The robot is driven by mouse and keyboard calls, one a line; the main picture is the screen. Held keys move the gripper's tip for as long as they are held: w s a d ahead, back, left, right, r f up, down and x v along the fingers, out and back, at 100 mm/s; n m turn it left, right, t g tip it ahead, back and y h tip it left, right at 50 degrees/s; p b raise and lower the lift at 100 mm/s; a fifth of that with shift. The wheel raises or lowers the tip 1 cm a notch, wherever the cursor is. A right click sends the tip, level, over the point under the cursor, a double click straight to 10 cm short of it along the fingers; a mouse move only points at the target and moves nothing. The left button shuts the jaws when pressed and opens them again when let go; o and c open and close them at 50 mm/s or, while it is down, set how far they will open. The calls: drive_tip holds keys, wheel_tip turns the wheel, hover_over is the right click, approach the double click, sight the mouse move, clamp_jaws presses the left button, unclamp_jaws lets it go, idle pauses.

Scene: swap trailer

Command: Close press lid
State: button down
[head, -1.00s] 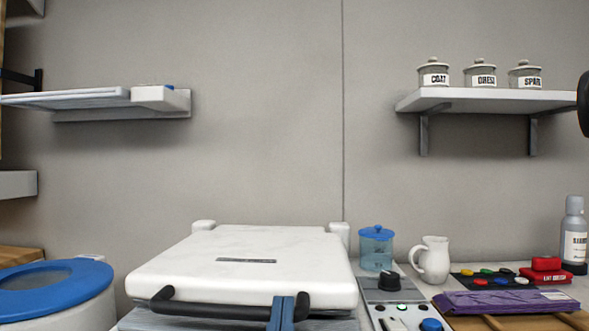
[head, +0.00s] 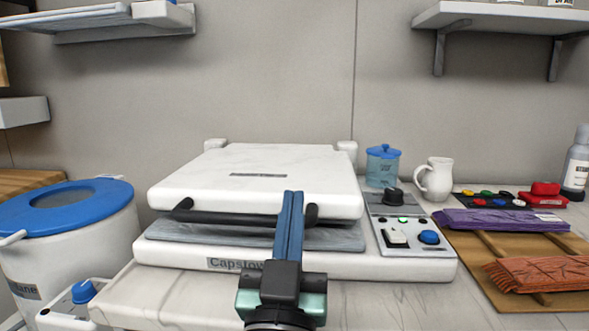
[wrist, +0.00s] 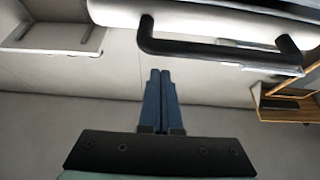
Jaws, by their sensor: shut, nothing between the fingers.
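The press has a white lid (head: 260,180) with a black bar handle (head: 225,217) across its front. The lid lies almost flat over the grey lower plate (head: 180,235), with a narrow dark gap between them at the front. My gripper (head: 294,197) is in front of the lid, its two blue fingers together and empty, overlapping the handle's right part in the head view. In the wrist view the fingers (wrist: 160,75) point toward the handle (wrist: 220,55), which shows above their tips and looks apart from them. I cannot tell whether they touch the lid.
A control panel (head: 412,237) with knob and buttons adjoins the press on the right. A white tub with blue lid (head: 110,192) stands left.

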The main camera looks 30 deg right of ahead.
drive_tip(key=w+d+f+b+v, duration=0.1)
drive_tip(key=f+b+v, duration=0.1)
drive_tip(key=b+v, duration=0.5)
drive_tip(key=s+a+r+n+t+y+p, duration=0.2)
drive_tip(key=s+a+r+n+t+y, duration=0.15)
drive_tip(key=a+r+y, duration=0.5)
drive_tip(key=s+a+r+n+t+y+p, duration=0.2)
drive_tip(key=a+r+n+t+y, duration=0.25)
drive_tip(key=a+r, duration=0.65)
wheel_tip(320, 180, up, 39)
drive_tip(key=d+m+p, duration=0.1)
drive_tip(key=d+p, duration=0.1)
drive_tip(key=p, duration=3.6)
drive_tip(key=shift+w+d, duration=0.35)
drive_tip(key=shift+w, duration=0.1)
